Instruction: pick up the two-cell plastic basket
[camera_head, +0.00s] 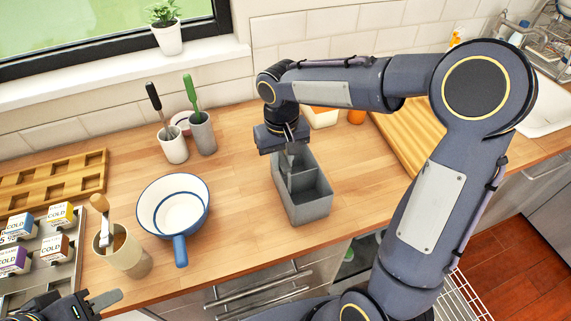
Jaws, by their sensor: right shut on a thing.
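The two-cell plastic basket (309,213) is grey and stands upright near the front edge of the wooden counter, right of the pan. A divider splits it into two cells. My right gripper (289,158) points down at its back end and is shut on the basket, with the fingers at its back left wall. The gripper hides part of that back end. I cannot tell whether the basket's base is clear of the counter. My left gripper (104,301) is only partly in view at the bottom left corner, away from the basket; its opening cannot be made out.
A white pan with a blue handle (180,250) lies left of the basket. Two utensil cups (173,149) stand behind it. A beige cup (129,259), small cartons (61,213) and a wooden tray (52,180) are at left. A cutting board (405,140) is at right.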

